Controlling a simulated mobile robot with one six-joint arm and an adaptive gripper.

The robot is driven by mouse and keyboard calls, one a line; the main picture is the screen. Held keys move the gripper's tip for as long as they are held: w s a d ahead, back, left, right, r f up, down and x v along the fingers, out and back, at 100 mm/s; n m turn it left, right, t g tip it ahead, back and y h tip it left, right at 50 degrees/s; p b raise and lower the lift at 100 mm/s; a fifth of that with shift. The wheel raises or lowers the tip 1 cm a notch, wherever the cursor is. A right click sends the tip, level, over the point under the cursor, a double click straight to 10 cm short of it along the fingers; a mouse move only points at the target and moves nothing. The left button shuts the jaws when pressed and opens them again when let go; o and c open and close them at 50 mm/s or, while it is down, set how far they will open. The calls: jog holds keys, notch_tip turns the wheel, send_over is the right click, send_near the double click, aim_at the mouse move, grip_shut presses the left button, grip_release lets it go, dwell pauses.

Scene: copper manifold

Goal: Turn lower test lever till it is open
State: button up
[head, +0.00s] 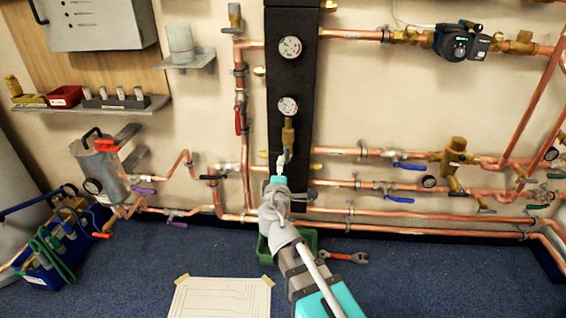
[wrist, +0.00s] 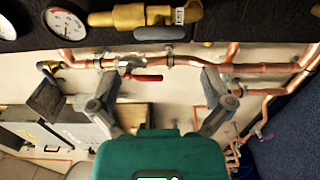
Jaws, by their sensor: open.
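Below the lower gauge (head: 288,107) on the black panel, a brass test fitting (head: 289,135) points down. A short grey lever (wrist: 175,33) shows beside that end, roughly in line with the fitting. My gripper (wrist: 171,72) is open and empty, its two fingers apart, with the lever beyond the gap. In the head view my gripper (head: 281,160) is just below the fitting and partly hides its lower end. Contact with the lever cannot be seen.
Copper pipes (head: 385,184) with blue-handled valves (head: 408,166) run right of the panel. A red lever (head: 238,120) is on the left vertical pipe. A green tray (head: 266,250) and a wrench (head: 345,257) lie on the floor below my arm.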

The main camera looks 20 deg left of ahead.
jog(key=v, duration=0.4)
jog(key=shift+s, duration=0.35)
jog(key=shift+w, duration=0.1)
jog(key=w+d+f+m+g+h+p, duration=0.1)
jog(key=w+d+f+m+g+h, duration=0.2)
jog(key=d, duration=0.5)
jog(key=w+d+f+m+g+h+p, duration=0.1)
jog(key=d+m+h, duration=0.25)
jog(key=d, duration=0.35)
jog(key=w+d+f+m+g+h, duration=0.25)
jog(key=d+m, duration=0.25)
jog(key=d, duration=0.3)
jog(key=s+d+f+m+g+y+p, duration=0.25)
jog(key=s+d+m+g, duration=0.3)
jog(key=d, duration=0.35)
jog(key=s+d+f+m+g+y+p, duration=0.1)
jog(key=s+d+f+m+g+y, duration=0.1)
jog(key=s+d+f+m+g, duration=0.45)
notch_tip(320, 180, up, 40)
jog(key=d+n+t+p, duration=0.1)
jog(key=d+n+p, duration=0.1)
jog(key=p, duration=3.6)
jog(key=shift+w+r+n, duration=0.25)
jog(key=shift+w+n, duration=0.05)
jog(key=shift+n, duration=0.05)
